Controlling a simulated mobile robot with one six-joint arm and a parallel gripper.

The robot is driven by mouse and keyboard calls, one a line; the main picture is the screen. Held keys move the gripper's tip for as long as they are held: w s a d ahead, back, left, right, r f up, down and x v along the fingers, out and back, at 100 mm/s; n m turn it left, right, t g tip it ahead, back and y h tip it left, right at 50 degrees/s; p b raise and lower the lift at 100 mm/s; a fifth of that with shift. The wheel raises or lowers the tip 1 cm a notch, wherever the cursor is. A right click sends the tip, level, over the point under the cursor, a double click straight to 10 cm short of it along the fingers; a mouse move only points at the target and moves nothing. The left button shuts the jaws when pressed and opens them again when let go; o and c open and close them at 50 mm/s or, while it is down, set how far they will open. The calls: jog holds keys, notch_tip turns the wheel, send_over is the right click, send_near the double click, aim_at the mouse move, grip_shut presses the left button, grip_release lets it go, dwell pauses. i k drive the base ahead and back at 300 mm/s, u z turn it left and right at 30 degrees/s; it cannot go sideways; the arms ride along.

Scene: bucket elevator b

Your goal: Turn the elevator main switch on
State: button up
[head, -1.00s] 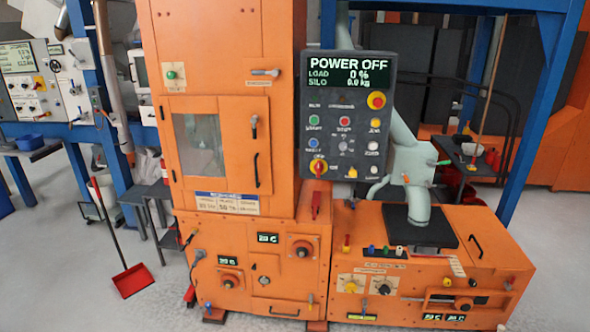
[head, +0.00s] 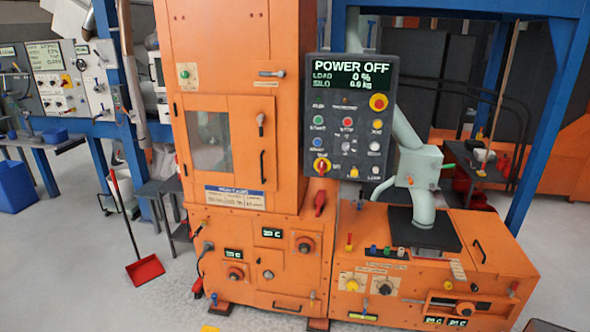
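The elevator's dark control panel (head: 350,113) stands at the front of the tall orange machine, right of its door. Its screen (head: 350,75) reads POWER OFF, load 0 % and silo 0.0 kg. A red rotary knob on a yellow round plate (head: 321,166) sits at the panel's lower left and looks like the main switch. Its exact angle and label are too small to tell. A red emergency button on yellow (head: 378,102) is at the upper right. Several coloured buttons lie between them. My gripper is not in view.
The orange elevator body (head: 225,60) has a windowed door. A low orange unit (head: 430,270) with a grey pipe stands at right. A blue frame post (head: 538,110) rises behind it. A red dustpan (head: 145,270) is on the open grey floor at left.

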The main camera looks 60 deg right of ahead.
aim_at(322, 165)
jog(key=u, duration=0.4)
jog(key=k, duration=1.45)
jog(key=z, duration=0.8)
jog(key=i, duration=0.55)
jog(key=u, duration=0.1)
